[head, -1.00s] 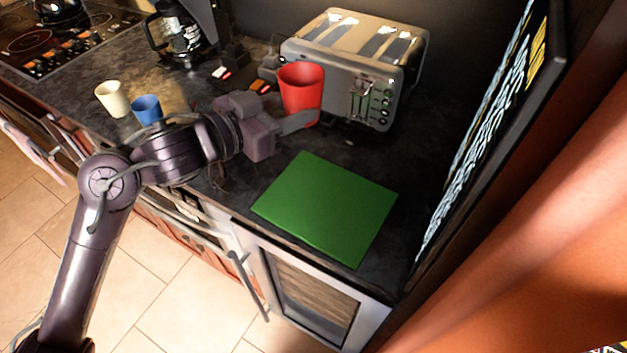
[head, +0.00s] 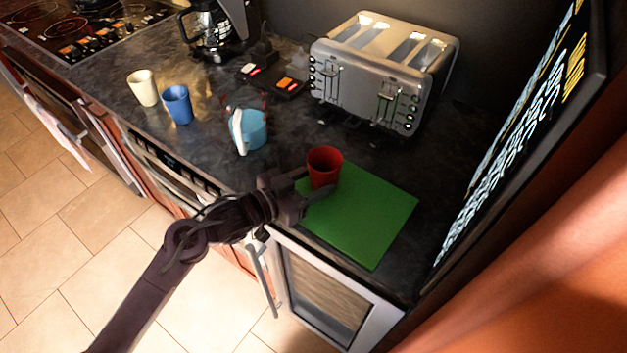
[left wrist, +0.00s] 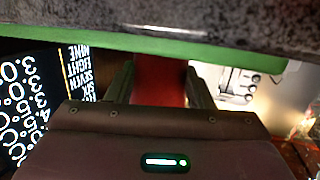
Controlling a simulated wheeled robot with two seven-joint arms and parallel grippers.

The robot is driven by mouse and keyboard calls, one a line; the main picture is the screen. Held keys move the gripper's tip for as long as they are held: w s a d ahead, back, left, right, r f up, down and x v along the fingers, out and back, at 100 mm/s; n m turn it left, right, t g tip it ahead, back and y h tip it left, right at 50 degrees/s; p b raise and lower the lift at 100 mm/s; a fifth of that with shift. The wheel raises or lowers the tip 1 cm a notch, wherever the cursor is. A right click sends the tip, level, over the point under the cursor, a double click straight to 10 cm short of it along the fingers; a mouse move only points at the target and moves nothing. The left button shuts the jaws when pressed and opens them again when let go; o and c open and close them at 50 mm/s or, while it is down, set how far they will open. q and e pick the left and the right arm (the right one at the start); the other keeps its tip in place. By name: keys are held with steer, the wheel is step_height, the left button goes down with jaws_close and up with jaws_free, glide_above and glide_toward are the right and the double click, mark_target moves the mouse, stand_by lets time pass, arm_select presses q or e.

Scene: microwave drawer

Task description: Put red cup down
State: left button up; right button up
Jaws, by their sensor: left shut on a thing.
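The red cup (head: 324,167) is upright at the back left part of the green mat (head: 372,225) in the head view. My left gripper (head: 318,192) is shut on the cup from the front left, low on its side. In the left wrist view the cup (left wrist: 159,80) shows as a red body between the two fingers, close to the green edge of the mat (left wrist: 200,48). I cannot tell whether the cup's base touches the mat. My right gripper is not in view.
A toaster (head: 384,75) stands behind the mat. A board with writing (head: 515,130) stands at the right. The mat's front right is clear.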

arm_select(q)
steer(key=shift+f, duration=0.3)
steer(key=shift+f, duration=0.15)
steer(key=o, duration=1)
steer(key=shift+o, duration=0.2)
steer(key=shift+r, duration=0.25)
steer(key=b+v, duration=0.2)
steer(key=v, duration=1)
